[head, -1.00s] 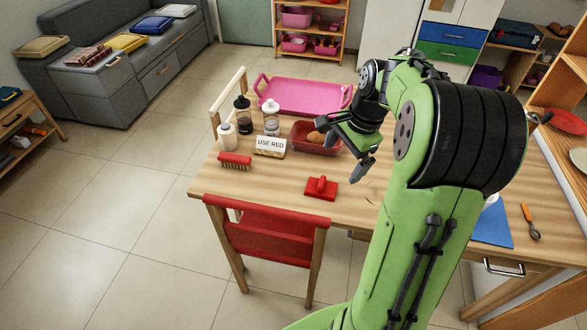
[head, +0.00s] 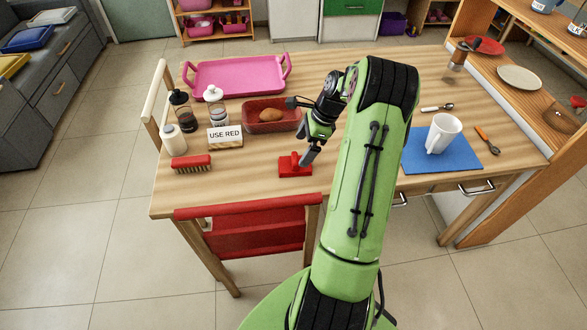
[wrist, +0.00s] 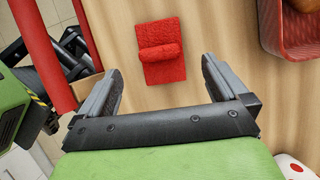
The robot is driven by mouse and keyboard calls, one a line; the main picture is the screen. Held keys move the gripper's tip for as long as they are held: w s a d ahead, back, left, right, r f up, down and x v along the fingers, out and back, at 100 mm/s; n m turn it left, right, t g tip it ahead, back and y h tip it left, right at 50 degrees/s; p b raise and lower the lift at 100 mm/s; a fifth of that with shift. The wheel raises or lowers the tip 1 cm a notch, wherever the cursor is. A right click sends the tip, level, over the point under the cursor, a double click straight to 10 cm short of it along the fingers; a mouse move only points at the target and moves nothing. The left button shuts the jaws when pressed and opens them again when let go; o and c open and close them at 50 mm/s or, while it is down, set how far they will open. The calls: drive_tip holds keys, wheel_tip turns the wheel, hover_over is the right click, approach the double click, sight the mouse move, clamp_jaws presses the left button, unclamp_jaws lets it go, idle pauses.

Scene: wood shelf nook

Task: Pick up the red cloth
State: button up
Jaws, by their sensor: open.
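The red cloth (head: 295,165) lies on the wooden table near its front edge, a flat red square with a raised roll across its top. In the wrist view the cloth (wrist: 164,73) lies ahead, between the lines of the two fingers. My gripper (head: 299,130) is above the table beside the cloth, its near finger close to the cloth's upper right in the head view. In the wrist view my gripper (wrist: 161,68) has its fingers wide apart with nothing between them. I cannot tell its exact height above the table.
A red basket (head: 257,126) with a brown item stands behind the cloth. A red brush (head: 192,163), a "USE RED" sign (head: 225,137) and bottles (head: 217,108) are to the left. A mug (head: 444,133) is on the right.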

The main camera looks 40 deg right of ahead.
sight(297, 157)
drive_tip(key=b+x, duration=0.2)
drive_tip(key=x, duration=0.5)
drive_tip(key=shift+a+f+b, duration=0.1)
drive_tip(key=shift+a+b, duration=0.05)
drive_tip(key=shift+b, duration=0.25)
drive_tip(key=c, duration=1.1)
drive_tip(key=shift+o, duration=0.2)
wheel_tip(297, 157, up, 10)
drive_tip(key=p, duration=0.4)
drive_tip(key=o, duration=0.4)
drive_tip(key=c, duration=0.3)
